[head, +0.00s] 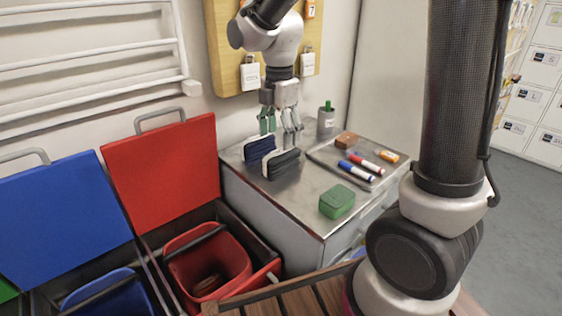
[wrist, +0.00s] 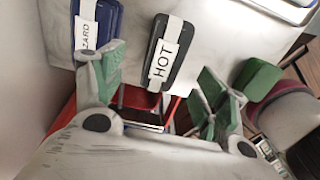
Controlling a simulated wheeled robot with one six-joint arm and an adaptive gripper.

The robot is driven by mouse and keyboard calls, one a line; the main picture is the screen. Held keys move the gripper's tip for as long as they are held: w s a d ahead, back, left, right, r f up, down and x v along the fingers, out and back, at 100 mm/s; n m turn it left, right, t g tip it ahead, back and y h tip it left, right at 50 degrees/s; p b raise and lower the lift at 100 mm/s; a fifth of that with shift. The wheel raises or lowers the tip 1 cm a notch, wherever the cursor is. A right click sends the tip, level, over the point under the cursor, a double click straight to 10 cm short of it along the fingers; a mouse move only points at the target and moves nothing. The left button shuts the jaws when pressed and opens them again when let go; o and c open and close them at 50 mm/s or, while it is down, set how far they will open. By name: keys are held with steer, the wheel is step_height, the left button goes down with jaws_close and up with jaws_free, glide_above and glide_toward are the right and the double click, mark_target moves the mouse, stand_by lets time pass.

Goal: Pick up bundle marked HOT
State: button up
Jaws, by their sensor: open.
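The bundle marked HOT (wrist: 180,64) is a black folded pack with a white band, lying on the steel cabinet top. In the head view it is the dark bundle (head: 283,167) on the right of the pair. A dark blue bundle (wrist: 107,20) with a white band reading "ZARD" lies beside it, its label partly covered by a finger. My gripper (head: 281,134) is open and empty, pointing down just above the two bundles. In the wrist view the HOT bundle lies between the open fingers (wrist: 160,78), nearer the left one.
The cabinet top (head: 295,205) also holds a green box (head: 337,201), a tray with markers (head: 356,171), a brown block (head: 346,140) and a grey cup (head: 326,121). Open red (head: 172,165) and blue (head: 60,215) lidded bins stand at left. A wall board (head: 232,70) is behind.

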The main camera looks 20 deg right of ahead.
mark_target(281, 151)
steer(key=f, duration=0.6)
steer(key=shift+s+d+f, duration=0.1)
steer(key=shift+d, duration=0.1)
steer(key=c, duration=1.2)
